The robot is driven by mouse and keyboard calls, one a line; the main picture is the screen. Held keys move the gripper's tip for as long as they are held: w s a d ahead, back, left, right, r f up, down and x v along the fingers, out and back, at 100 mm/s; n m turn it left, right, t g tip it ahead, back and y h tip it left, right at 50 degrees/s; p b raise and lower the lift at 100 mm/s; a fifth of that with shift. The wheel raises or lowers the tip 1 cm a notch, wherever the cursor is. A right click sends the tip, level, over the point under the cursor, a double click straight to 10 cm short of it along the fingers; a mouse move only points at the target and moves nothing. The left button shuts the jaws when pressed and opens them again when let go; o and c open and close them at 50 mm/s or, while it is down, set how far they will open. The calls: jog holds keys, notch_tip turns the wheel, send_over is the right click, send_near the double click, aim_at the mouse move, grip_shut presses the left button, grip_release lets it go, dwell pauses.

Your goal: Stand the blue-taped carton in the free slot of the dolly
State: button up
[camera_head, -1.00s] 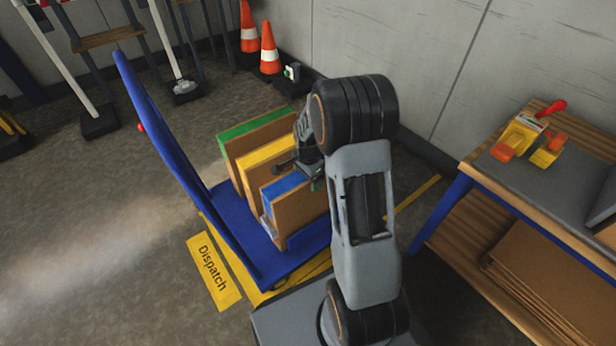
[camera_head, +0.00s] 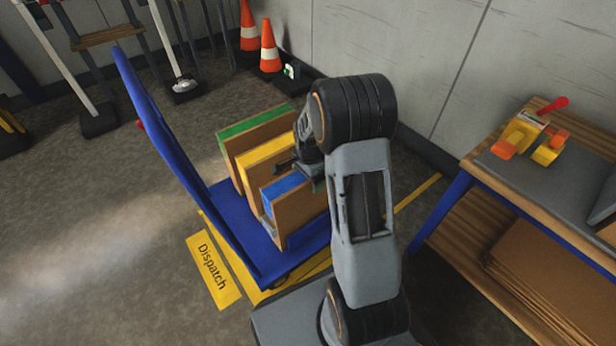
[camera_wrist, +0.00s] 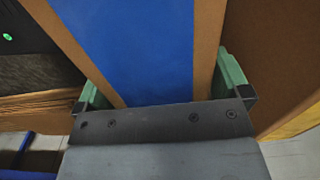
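The blue-taped carton (camera_head: 300,212) stands upright on the blue dolly (camera_head: 228,208), nearest of the cartons there. Its blue tape shows large in the wrist view (camera_wrist: 135,45). My gripper (camera_head: 297,176) is over its top edge. In the wrist view, green fingers (camera_wrist: 160,88) lie against both sides of the carton, and the palm hides the tape's near end. The carton's base appears to be on the deck, though the arm covers part of that side. The yellow-taped carton (camera_head: 262,155) and the green-taped carton (camera_head: 252,130) stand behind it.
The dolly's blue handle (camera_head: 170,130) rises on the left, close to the cartons. A yellow Dispatch floor marking (camera_head: 214,270) lies in front of it. A workbench (camera_head: 490,200) with tape dispensers stands at right, and orange cones (camera_head: 270,48) stand at the back wall. Open floor lies left.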

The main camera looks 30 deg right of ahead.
jog(key=shift+o, duration=0.3)
notch_tip(320, 180, up, 14)
jog(key=p, duration=0.6)
jog(key=shift+f, duration=0.1)
jog(key=s+a+r+n+t+p, duration=0.1)
jog(key=s+a+r+n+p, duration=0.2)
jog(key=r+p, duration=0.7)
jog(key=s+a+r+n+t+p, duration=0.1)
jog(key=s+a+r+n+p, duration=0.2)
jog(key=r, duration=1.5)
jog(key=s+a+r+n+t+p, duration=0.1)
jog(key=s+a+r+n+p, duration=0.2)
jog(key=s+r+n+p, duration=0.6)
notch_tip(320, 180, up, 5)
jog(key=s+p, duration=0.1)
jog(key=p, duration=0.8)
jog(key=shift+s+a+n+t+p, duration=0.3)
jog(key=shift+s+a+n+p, duration=0.05)
jog(key=shift+a+n+p, duration=0.05)
jog(key=shift+r, duration=0.1)
